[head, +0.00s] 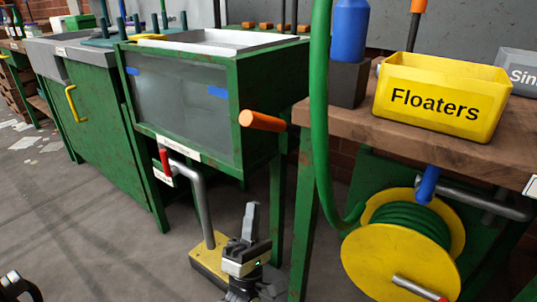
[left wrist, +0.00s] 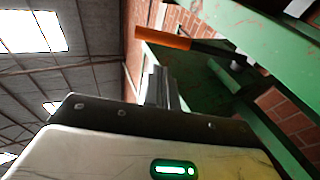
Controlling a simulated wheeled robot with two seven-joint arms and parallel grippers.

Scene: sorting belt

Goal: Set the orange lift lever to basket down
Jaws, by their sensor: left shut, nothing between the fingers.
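The orange lift lever (head: 262,121) sticks out beside the right end of the green tank in the head view, its orange grip pointing left and slightly up. In the left wrist view the lever's orange grip (left wrist: 162,38) sits on a dark shaft that runs right toward green framework. My left gripper (head: 251,217) is low in front of the tank, below the lever and apart from it, with its fingers pointing up. Its closed fingers (left wrist: 158,84) also show in the left wrist view, empty. The basket is not clearly visible. My right gripper is not in view.
A green tank (head: 190,105) with a clear front stands behind my left gripper. A red-handled grey pipe (head: 201,205) rises from a yellow base beside it. A green hose (head: 319,110) hangs right of the lever, near a yellow reel (head: 385,262) and a yellow Floaters bin (head: 440,98).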

